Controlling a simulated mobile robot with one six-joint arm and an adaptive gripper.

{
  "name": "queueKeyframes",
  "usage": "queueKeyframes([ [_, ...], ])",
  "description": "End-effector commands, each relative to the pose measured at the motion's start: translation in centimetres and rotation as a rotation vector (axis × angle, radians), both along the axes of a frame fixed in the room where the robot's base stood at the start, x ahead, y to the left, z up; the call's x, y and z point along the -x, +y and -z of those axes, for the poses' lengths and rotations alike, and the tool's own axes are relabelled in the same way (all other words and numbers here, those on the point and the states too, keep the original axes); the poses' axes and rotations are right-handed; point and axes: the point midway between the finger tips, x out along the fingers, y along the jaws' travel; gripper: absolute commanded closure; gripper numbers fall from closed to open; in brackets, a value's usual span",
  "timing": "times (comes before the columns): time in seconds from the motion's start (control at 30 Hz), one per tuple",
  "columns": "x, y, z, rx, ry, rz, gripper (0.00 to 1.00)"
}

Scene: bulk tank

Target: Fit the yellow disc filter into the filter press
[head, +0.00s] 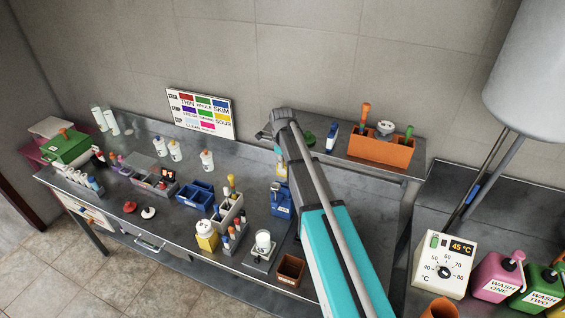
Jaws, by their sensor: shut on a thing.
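My gripper (265,134) is at the far end of my arm, over the back of the grey bench. It is small and partly hidden by my wrist. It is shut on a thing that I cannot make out. A blue device (281,203) with a pale label stands on the bench left of my forearm, nearer than the gripper; I cannot tell for sure that it is the filter press. Small yellow and white parts show just above it, partly covered by my arm. I cannot clearly identify the yellow disc filter.
Bottles, a blue bin (196,197), a grey rack, a yellow jar (207,241) and a brown box (290,270) crowd the bench. An orange holder (380,150) stands on the back shelf. A colour chart (201,114) stands behind. A temperature controller (444,262) and jugs are at right.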

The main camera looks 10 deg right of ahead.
Motion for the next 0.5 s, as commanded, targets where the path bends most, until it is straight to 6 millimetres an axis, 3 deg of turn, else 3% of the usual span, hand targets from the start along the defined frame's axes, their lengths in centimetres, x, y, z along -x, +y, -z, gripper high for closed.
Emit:
queueKeyframes([
  [0.5,0.0,0.0,0.44,0.0,0.0,0.0,1.0],
])
